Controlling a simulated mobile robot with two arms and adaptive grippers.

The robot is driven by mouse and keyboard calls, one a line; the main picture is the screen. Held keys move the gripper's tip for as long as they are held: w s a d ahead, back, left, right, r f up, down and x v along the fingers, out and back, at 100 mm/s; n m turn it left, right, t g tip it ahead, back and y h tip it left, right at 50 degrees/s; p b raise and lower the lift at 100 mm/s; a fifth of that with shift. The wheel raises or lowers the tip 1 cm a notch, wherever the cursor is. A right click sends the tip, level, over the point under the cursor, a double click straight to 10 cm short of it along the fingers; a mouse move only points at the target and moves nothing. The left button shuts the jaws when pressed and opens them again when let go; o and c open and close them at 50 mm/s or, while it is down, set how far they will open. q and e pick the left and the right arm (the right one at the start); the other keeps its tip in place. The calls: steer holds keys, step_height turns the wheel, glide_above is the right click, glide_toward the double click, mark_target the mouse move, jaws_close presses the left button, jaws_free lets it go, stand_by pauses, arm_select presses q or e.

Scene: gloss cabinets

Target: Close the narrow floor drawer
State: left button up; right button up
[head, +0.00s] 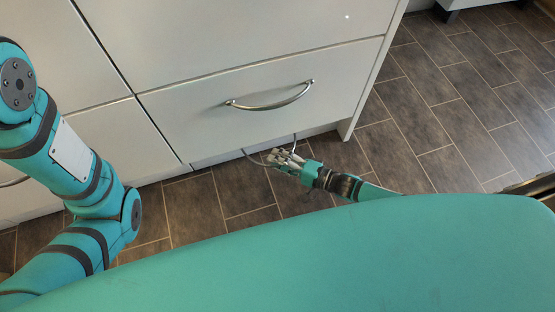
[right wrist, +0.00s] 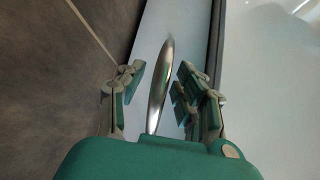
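The narrow floor drawer (head: 222,156) is a low white strip at the foot of the white cabinet in the head view. Its curved metal handle (right wrist: 159,85) stands out from the white front (right wrist: 163,28) in the right wrist view. My right gripper (head: 272,157) is low at this handle and hides part of it in the head view. In the right wrist view the right gripper (right wrist: 160,78) is open, with fingers apart on either side of the handle. How far the drawer stands out is hard to tell. My left gripper is out of view.
A larger white drawer (head: 200,117) with a curved handle (head: 272,103) is above and looks shut. A cabinet side panel (head: 371,90) ends at the right. Dark tiled floor (head: 430,110) is clear to the right. A dark gap (right wrist: 215,45) borders the drawer front.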

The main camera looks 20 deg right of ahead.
steer(key=v, duration=1.1)
steer(key=shift+s+d, duration=0.15)
steer(key=shift+d, duration=0.1)
steer(key=shift+s, duration=0.1)
